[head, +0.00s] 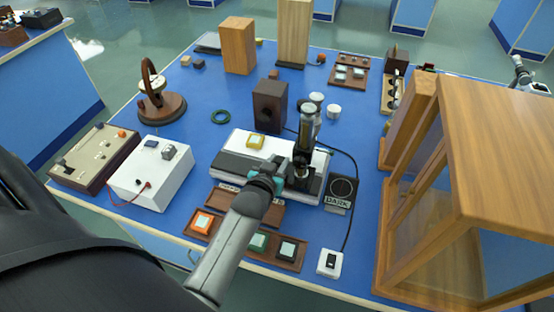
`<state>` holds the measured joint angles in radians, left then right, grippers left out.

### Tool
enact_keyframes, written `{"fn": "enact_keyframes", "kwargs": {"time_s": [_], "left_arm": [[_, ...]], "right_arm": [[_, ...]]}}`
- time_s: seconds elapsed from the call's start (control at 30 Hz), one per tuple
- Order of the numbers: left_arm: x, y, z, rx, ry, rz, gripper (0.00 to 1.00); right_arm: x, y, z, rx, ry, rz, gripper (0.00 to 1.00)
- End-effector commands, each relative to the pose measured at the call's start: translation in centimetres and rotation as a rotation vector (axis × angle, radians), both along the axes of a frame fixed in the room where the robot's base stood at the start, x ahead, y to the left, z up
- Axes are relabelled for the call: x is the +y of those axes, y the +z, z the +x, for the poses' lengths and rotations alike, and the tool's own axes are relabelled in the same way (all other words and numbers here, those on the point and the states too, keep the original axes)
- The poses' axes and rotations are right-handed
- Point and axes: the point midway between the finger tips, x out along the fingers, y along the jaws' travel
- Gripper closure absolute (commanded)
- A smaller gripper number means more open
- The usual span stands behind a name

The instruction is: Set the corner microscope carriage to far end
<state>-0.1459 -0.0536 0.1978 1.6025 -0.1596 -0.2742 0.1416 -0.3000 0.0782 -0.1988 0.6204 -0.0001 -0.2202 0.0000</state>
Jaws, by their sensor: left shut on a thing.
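The microscope (310,125), with a grey upright tube and black stand, is on a white and black slide base (232,163) near the middle of the blue bench. Its black carriage (304,172) is toward the right end of the base. My left gripper (274,178) is at the front of the base, just left of the microscope stand. It is shut on a part of the carriage; the exact grip is mostly hidden by the gripper itself.
A wood-framed glass case (455,190) stands close on the right. A tray with coloured squares (288,255) and a white switch box (329,263) with a black cable lie in front. A white box (152,182) is left, a dark wooden block (269,105) behind.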

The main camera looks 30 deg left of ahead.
Motion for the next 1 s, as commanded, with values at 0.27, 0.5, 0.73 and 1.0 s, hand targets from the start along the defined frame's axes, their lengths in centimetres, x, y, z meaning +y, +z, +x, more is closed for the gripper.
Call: {"fn": "enact_keyframes", "kwargs": {"time_s": [0.27, 0.5, 0.73, 1.0], "left_arm": [[-0.56, 0.01, 0.14, -0.004, -0.006, -0.008, 1.0], [-0.49, 0.01, 0.12, -0.004, -0.005, -0.007, 0.44], [-0.36, 0.01, 0.09, -0.002, -0.004, -0.006, 0.38], [-0.24, 0.73, 0.16, -0.002, -0.005, -0.004, 0.38]], "right_arm": [[0.45, -0.02, 0.02, -0.001, -0.001, 0.006, 1.0], [0.3, -0.02, 0.01, 0.0, 0.0, 0.004, 1.0], [-0.12, -0.01, 0.02, 0.0, 0.002, -0.001, 1.0], [-0.11, 0.89, 0.27, -0.004, 0.003, -0.001, 1.0]]}}
